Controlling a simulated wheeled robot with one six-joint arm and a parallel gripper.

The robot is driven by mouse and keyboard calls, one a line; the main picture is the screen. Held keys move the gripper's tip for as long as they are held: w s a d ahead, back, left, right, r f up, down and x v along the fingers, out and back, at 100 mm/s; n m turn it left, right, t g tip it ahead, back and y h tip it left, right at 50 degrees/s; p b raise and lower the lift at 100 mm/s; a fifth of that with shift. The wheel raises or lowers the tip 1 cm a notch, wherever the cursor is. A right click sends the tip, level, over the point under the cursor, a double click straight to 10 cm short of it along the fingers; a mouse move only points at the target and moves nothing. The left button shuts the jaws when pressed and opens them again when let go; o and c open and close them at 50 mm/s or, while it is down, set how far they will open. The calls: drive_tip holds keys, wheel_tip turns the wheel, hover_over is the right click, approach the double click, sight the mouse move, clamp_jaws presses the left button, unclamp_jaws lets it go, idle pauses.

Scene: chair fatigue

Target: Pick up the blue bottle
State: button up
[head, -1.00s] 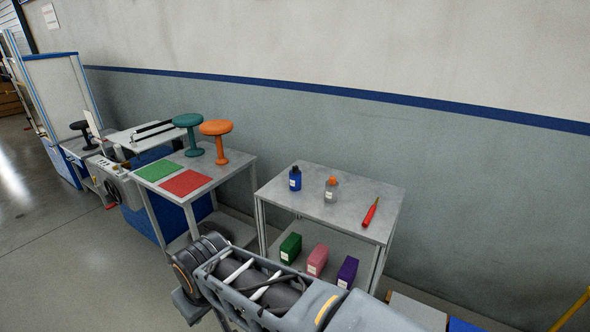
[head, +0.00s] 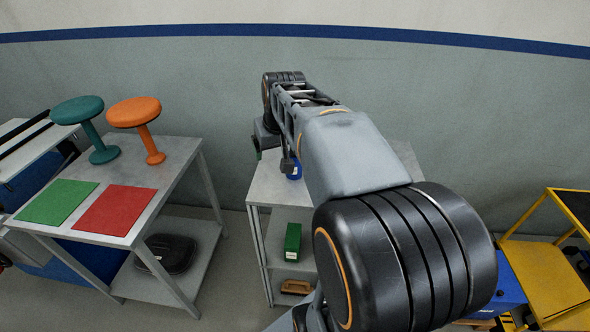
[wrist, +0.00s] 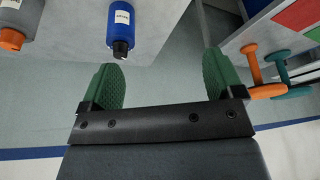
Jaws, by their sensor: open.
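The blue bottle (wrist: 121,24) has a white label and a black cap. It stands on the grey table (wrist: 165,14) near its edge in the wrist view. In the head view, the blue bottle (head: 295,170) shows only in part behind my arm. My gripper (wrist: 163,80) is open and empty, with green pads. In the wrist view the bottle lies beyond the fingertips, a little left of the middle of the gap. It is apart from both pads.
An orange and grey bottle (wrist: 18,22) stands near the blue one. A green box (head: 292,240) sits on the table's lower shelf. The left table holds an orange stool (head: 135,112), a teal stool (head: 78,112), a green mat (head: 56,202) and a red mat (head: 115,211). A yellow rack (head: 550,265) stands right.

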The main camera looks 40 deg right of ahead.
drive_tip(key=w+d+m+b, duration=0.1)
drive_tip(key=w+d, duration=0.1)
drive_tip(key=d, duration=0.6)
drive_tip(key=shift+h, duration=0.3)
drive_tip(key=x, duration=0.4)
drive_tip(key=d+x, duration=0.1)
drive_tip(key=x, duration=0.1)
drive_tip(key=shift+w+f, duration=0.1)
drive_tip(key=shift+f, duration=0.1)
drive_tip(key=shift+w+x, duration=0.2)
drive_tip(key=shift+x, duration=1.45)
drive_tip(key=shift+w+x, duration=0.15)
drive_tip(key=shift+x, duration=1.45)
drive_tip(key=shift+r, duration=0.1)
drive_tip(key=c, duration=1.2)
drive_tip(key=shift+r, duration=0.1)
drive_tip(key=shift+c, duration=0.5)
drive_tip(key=shift+r, duration=0.1)
